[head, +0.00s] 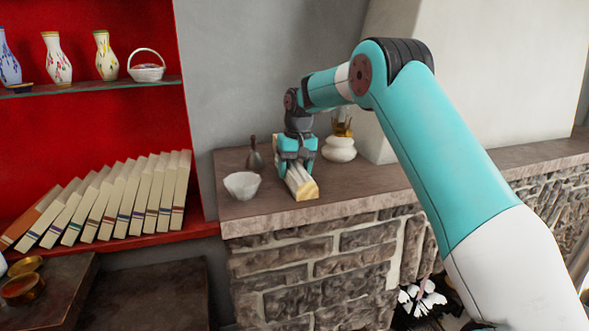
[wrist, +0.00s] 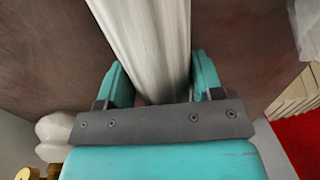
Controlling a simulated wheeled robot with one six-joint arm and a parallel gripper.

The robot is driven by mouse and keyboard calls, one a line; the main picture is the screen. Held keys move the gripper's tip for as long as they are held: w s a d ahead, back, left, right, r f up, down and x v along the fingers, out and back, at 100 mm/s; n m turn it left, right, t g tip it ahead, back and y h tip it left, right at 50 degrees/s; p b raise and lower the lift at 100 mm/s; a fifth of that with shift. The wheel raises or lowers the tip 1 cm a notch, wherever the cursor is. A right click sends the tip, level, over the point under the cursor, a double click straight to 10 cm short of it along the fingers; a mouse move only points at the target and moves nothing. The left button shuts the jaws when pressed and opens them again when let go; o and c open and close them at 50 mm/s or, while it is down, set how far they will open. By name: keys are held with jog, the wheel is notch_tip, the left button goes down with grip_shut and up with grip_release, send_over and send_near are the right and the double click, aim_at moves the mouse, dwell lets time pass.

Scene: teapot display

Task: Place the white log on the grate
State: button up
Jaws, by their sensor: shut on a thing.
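The white log (head: 302,184) is a pale length with a yellowish cut end, on the stone mantel shelf (head: 345,196) in the head view. My gripper (head: 297,162) points down over it and is shut on it. In the wrist view the white log (wrist: 150,40) runs between the two teal fingers of my gripper (wrist: 162,85). I cannot tell whether the log still touches the shelf. The grate cannot be made out; white and dark shapes (head: 424,298) show low in the fireplace opening, partly behind my arm.
A white bowl (head: 242,185) and a dark bell (head: 254,155) stand left of the log. A white pot (head: 340,149) stands behind it to the right. A red bookcase with leaning books (head: 130,200) and vases is at the left. The shelf's right front is bare.

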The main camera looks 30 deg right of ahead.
aim_at(298, 163)
jog(key=o, duration=1.1)
jog(key=shift+f, duration=0.15)
notch_tip(298, 163, up, 12)
jog(key=d+p, duration=0.1)
jog(key=p, duration=0.1)
jog(key=shift+s+r+p, duration=0.15)
jog(key=shift+r+p, duration=0.05)
jog(key=shift+p, duration=0.15)
